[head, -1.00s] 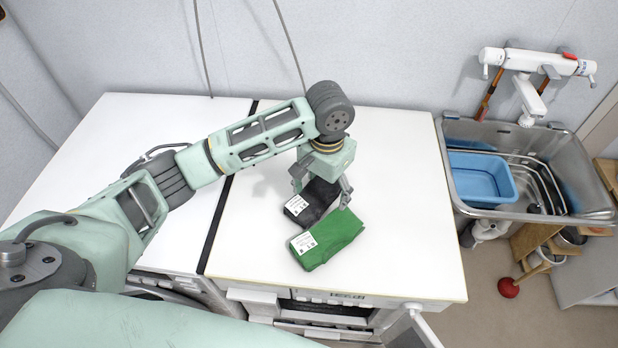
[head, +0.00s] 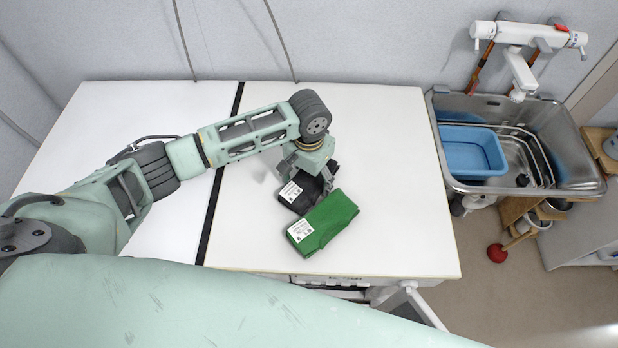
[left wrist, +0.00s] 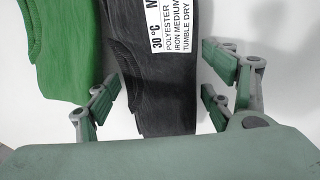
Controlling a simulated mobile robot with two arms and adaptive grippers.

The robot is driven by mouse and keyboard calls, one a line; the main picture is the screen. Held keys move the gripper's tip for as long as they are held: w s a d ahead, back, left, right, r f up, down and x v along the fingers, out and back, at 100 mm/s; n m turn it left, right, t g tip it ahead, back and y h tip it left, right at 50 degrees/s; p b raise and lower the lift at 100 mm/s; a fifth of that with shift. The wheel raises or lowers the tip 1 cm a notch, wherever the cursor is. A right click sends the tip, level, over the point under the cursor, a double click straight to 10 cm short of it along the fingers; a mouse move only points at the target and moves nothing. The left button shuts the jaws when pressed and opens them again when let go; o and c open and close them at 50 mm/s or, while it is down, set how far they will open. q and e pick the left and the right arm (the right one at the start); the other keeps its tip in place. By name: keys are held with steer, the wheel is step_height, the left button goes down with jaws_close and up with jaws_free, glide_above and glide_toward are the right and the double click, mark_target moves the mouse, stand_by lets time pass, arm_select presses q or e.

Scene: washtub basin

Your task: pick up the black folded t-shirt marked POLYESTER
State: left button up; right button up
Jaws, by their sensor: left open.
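The black folded t-shirt (head: 304,190) lies on the white top, partly under my left gripper in the head view. In the left wrist view the black t-shirt (left wrist: 165,75) shows a white label reading 30 °C, POLYESTER, IRON MEDIUM, TUMBLE DRY. My left gripper (head: 308,180) is open above it. In the left wrist view the left gripper's fingers (left wrist: 155,105) stand on either side of the shirt; whether they touch it I cannot tell. Part of the shirt is hidden behind the gripper. My right gripper is not in view.
A green folded cloth (head: 325,221) with a white label lies close beside the black shirt, on its near side. The white tops (head: 400,180) are otherwise clear. A metal sink (head: 465,187) with a blue basin (head: 470,150) stands at the right, below a white tap (head: 520,40).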

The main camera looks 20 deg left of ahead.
arm_select(q)
steer(key=shift+d, duration=0.1)
steer(key=c, duration=1)
steer(key=shift+r, duration=0.15)
